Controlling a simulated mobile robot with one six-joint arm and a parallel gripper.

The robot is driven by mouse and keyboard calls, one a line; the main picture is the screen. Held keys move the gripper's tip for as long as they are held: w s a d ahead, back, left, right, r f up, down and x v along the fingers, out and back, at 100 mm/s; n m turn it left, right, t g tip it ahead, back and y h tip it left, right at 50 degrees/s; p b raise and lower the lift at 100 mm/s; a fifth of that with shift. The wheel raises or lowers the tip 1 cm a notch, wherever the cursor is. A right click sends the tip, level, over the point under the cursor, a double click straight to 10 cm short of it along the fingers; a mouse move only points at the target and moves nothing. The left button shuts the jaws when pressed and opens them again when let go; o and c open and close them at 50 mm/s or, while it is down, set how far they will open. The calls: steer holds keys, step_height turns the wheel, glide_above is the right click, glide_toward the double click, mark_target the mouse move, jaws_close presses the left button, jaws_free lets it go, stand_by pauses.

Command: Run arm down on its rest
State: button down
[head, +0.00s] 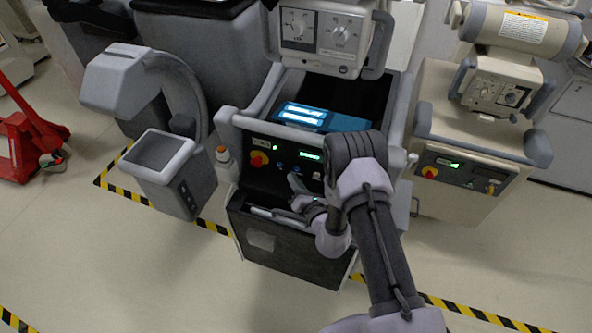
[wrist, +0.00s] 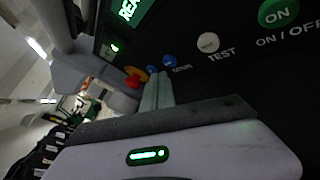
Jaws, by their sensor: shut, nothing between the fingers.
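The middle cart (head: 290,243) has a dark front control panel (head: 268,178) with a lit green display (head: 309,155). In the wrist view the panel has two blue buttons, one (wrist: 169,61) beside a small label, a white TEST button (wrist: 207,42), a green ON button (wrist: 278,12) and a red knob on yellow (wrist: 133,79). My gripper (head: 293,178) is at this panel; its shut, empty fingers (wrist: 158,80) point at the blue buttons. I cannot tell if they touch. A box with two dials (head: 320,38) stands above the cart, cut off by the top edge; its rest is not identifiable.
A blue box with lit panels (head: 318,117) lies in the cart's open top. A similar cart (head: 470,140) stands to the right, a curved-arm machine (head: 178,165) to the left. A red pallet jack (head: 22,140) is far left. Striped tape (head: 130,192) marks open floor.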

stand_by(0.8)
steer(key=shift+w+d, duration=0.15)
steer(key=shift+w, duration=0.25)
steer(key=shift+w+d+b, duration=0.15)
steer(key=shift+w+b, duration=0.2)
steer(key=shift+w, duration=0.05)
stand_by(0.5)
stand_by(5.5)
steer(key=shift+s+a, duration=0.3)
steer(key=shift+s, duration=0.5)
